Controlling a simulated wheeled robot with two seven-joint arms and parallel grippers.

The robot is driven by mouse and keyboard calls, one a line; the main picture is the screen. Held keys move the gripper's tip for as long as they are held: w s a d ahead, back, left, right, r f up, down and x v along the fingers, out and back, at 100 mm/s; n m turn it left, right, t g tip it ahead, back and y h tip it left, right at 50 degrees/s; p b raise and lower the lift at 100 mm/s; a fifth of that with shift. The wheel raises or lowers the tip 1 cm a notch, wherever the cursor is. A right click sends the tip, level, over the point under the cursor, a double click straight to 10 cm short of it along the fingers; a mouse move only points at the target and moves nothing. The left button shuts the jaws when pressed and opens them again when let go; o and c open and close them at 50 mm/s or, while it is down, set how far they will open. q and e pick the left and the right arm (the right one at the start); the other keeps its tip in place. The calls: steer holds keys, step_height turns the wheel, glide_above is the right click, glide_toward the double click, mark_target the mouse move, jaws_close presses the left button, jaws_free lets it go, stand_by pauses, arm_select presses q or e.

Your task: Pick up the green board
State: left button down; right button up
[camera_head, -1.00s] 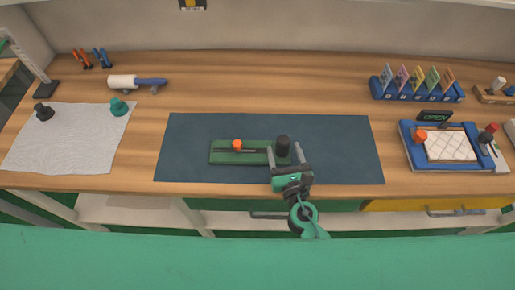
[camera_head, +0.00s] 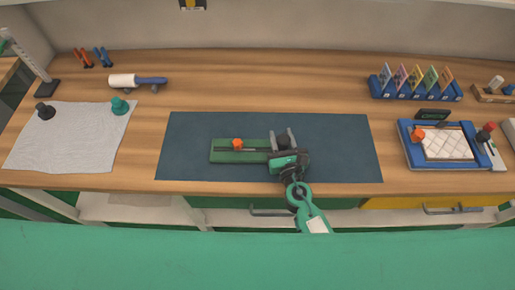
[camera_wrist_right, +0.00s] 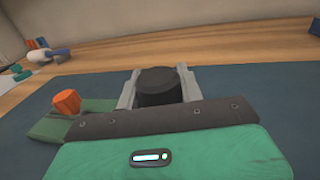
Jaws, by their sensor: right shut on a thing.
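The green board (camera_head: 232,156) lies on the dark blue mat (camera_head: 340,150) in the head view. It carries an orange knob (camera_head: 237,143) at its left part and a black knob at its right end. The board also shows in the right wrist view (camera_wrist_right: 48,128), with the orange knob (camera_wrist_right: 67,102) and the black knob (camera_wrist_right: 157,86). My right gripper (camera_head: 281,141) is at the board's right end. In the wrist view its fingers (camera_wrist_right: 158,88) are on both sides of the black knob and shut on it. My left gripper is not in view.
A white cloth (camera_head: 70,140) with a black and a teal knob lies at the left. A roller (camera_head: 135,82) lies behind it. A blue tray (camera_head: 408,152) with a quilted pad and a blue card rack (camera_head: 415,92) stand at the right. The mat around the board is clear.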

steer(key=shift+r, duration=0.15)
step_height(320, 180, up, 20)
steer(key=p, duration=1.3)
steer(key=shift+f+b, duration=7.4)
steer(key=shift+f, duration=1.45)
